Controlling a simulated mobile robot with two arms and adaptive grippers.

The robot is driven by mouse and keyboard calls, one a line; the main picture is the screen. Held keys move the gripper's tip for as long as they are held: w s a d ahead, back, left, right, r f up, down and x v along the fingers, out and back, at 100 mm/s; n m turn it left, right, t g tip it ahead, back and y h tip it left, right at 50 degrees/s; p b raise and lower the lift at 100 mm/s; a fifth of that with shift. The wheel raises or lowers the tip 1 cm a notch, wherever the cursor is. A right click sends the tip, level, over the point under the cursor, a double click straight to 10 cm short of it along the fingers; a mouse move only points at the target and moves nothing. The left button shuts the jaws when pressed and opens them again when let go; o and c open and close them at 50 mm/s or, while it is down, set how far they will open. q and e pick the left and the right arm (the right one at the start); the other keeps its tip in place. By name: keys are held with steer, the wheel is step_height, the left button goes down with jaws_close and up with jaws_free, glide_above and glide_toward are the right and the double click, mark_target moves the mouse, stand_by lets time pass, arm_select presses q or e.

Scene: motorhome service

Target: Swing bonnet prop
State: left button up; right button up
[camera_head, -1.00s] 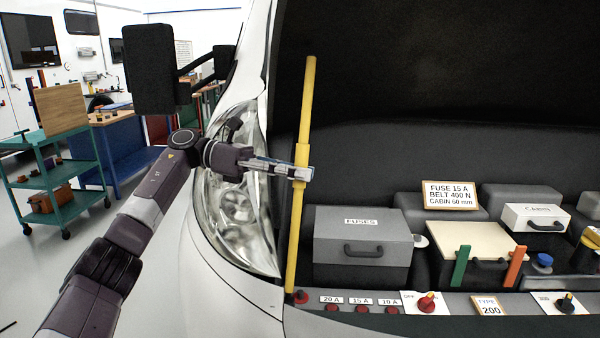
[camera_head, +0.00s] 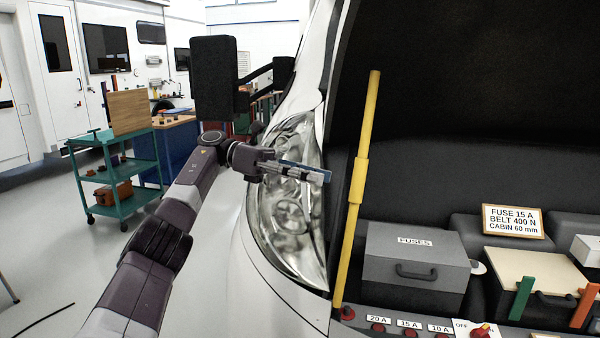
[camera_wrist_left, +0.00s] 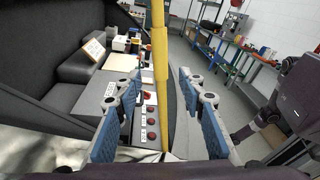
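The yellow bonnet prop (camera_head: 357,185) stands near upright at the left edge of the engine bay, leaning slightly right. Its foot is beside a red knob on the front panel, and its top end shows against the dark bonnet underside (camera_head: 460,90). I cannot tell whether the top touches the bonnet. My left gripper (camera_head: 326,176) is left of the prop, in front of the headlight, with a gap to the prop in the picture. In the left wrist view the gripper (camera_wrist_left: 158,112) is open and empty, with the prop (camera_wrist_left: 160,60) beyond the fingertips, between them. My right gripper is not in view.
The grey fuse box (camera_head: 415,268) sits right of the prop's lower part. Red knobs (camera_head: 378,327) line the front panel. The headlight (camera_head: 290,210) and a black mirror (camera_head: 214,78) are close to my left arm. A teal cart (camera_head: 118,180) stands on the open floor at left.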

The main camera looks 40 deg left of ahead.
arm_select(q)
steer(key=shift+v, duration=1.8)
